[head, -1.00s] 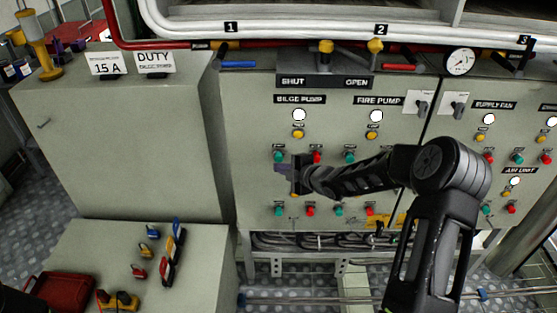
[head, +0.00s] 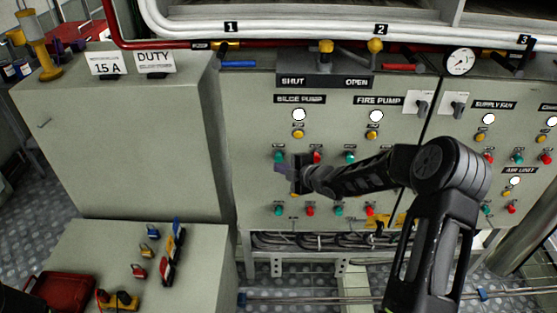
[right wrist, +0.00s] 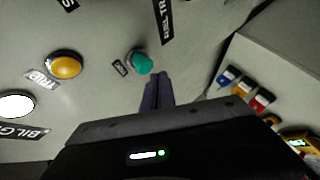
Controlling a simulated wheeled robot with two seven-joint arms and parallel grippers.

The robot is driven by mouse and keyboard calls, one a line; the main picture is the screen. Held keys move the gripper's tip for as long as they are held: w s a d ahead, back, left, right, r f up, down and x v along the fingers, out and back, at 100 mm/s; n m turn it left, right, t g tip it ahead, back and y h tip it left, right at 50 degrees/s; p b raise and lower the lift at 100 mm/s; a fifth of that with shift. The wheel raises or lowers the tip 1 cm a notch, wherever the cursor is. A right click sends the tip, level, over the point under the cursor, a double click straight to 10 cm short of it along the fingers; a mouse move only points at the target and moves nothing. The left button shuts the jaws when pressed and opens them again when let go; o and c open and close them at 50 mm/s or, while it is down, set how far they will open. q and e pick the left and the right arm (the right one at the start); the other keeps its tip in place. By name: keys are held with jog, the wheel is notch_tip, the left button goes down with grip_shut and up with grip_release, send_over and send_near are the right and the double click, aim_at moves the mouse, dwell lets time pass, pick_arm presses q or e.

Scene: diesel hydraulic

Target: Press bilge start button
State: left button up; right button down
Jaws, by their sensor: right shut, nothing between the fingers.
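The bilge pump section has its label (head: 299,99), a white lamp (head: 298,115) and a yellow lamp (head: 298,134). In the right wrist view the green button (right wrist: 141,63) shows just beyond the closed fingers (right wrist: 156,80). I cannot tell whether they touch. My left gripper is not in view.
The fire pump section (head: 377,100) is to the right with similar lamps and buttons. More green and red buttons (head: 310,210) sit lower on the panel. A grey cabinet (head: 120,140) stands at the left, above a low box with padlocks (head: 147,249).

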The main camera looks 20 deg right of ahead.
dwell(0.7)
jog(key=shift+w+d, duration=0.2)
jog(key=shift+w, duration=0.2)
